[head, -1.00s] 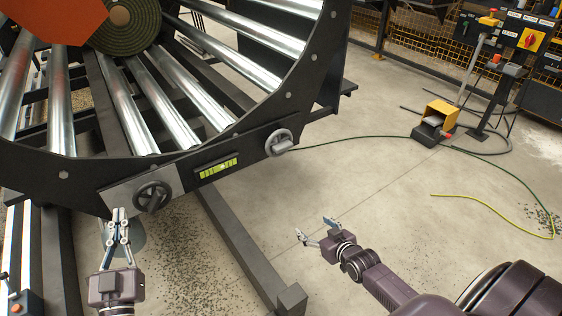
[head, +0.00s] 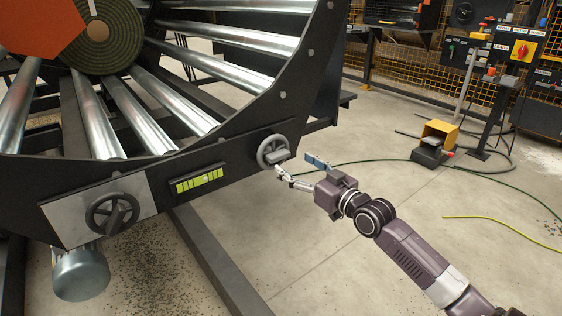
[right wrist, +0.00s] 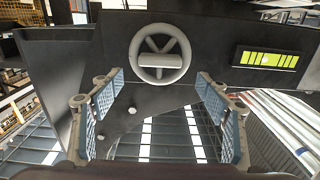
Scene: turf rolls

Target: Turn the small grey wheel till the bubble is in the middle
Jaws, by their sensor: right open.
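The small grey wheel (head: 272,151) is on the right part of the machine's black side plate. It has a bar-shaped handle across it, and it also shows in the right wrist view (right wrist: 161,62). The level (head: 200,180), a yellow-green vial in a dark frame, sits left of the wheel; it shows to the right in the right wrist view (right wrist: 268,59). Its pale bubble looks slightly right of the middle in the head view. My right gripper (head: 293,163) is open and empty, just in front of the grey wheel, its fingers spread wide. My left gripper is out of view.
A darker handwheel (head: 112,213) sits on a bare metal plate at left, above a grey cylinder (head: 81,274). Steel rollers and a green turf roll (head: 100,35) are above. A yellow pedal box (head: 437,135) and a green cable lie on the floor at right.

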